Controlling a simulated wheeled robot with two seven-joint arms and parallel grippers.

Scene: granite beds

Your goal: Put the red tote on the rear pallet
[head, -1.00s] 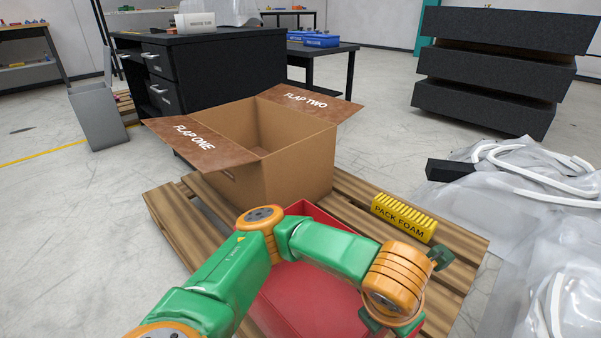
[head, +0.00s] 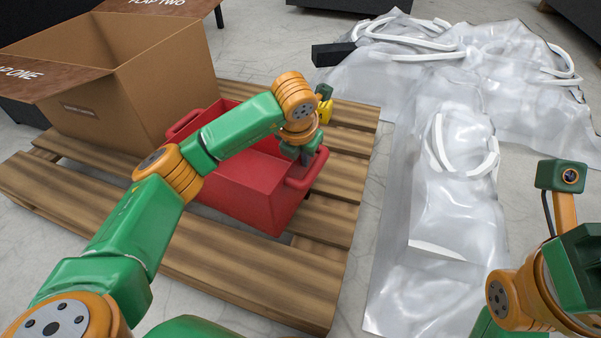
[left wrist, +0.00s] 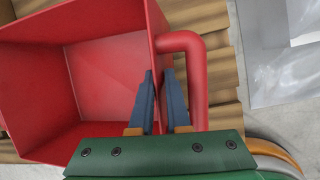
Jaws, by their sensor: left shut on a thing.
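The red tote (head: 245,195) is an open box with side handles. It sits upright on a slatted wooden pallet (head: 275,290), beside the cardboard box. My left gripper (head: 305,158) is at the tote's right end. In the left wrist view, its blue-grey fingers (left wrist: 160,100) straddle the tote's wall (left wrist: 110,70), one inside the tote and one between wall and handle (left wrist: 199,80). It is shut on the tote. My right wrist (head: 565,265) shows at the lower right, away from the tote; its fingers are not visible. I cannot tell whether this pallet is the rear one.
The cardboard box (head: 130,85) with open flaps stands on the pallet's left back part.

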